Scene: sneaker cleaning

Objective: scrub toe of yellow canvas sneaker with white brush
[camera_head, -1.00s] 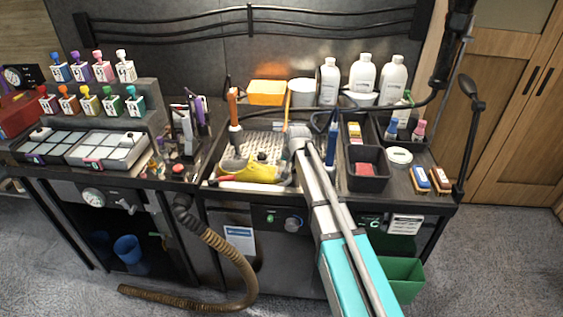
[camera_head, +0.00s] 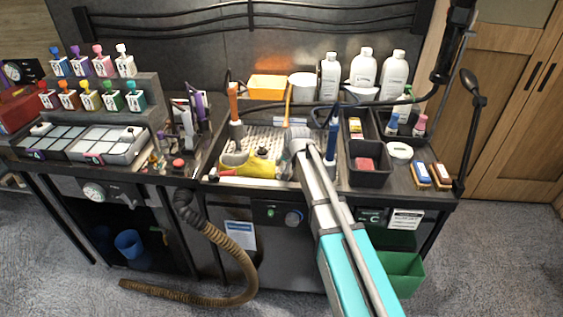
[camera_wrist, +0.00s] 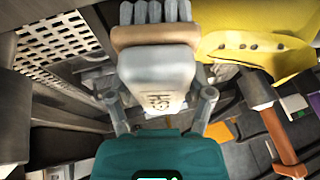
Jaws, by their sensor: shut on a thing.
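My gripper (camera_wrist: 160,98) is shut on the white brush (camera_wrist: 157,72), with one finger on each side of its pale handle. The brush's tan band and grey-white bristles point to the top of the wrist view, where the bristle tips are cut off. The yellow canvas sneaker (camera_wrist: 255,35) is right beside the brush head. I cannot tell whether the bristles touch it. In the head view, the sneaker (camera_head: 262,168) lies at the front of the sink area, left of my arm's end. My arm hides part of that area, and the gripper is hard to make out there.
A perforated white grate (camera_head: 268,143) lies behind the sneaker. An orange-handled tool (camera_head: 234,105) stands on the left and a blue-handled one (camera_head: 332,135) on the right. Black bins (camera_head: 368,168) and white bottles (camera_head: 328,80) crowd the right and back.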

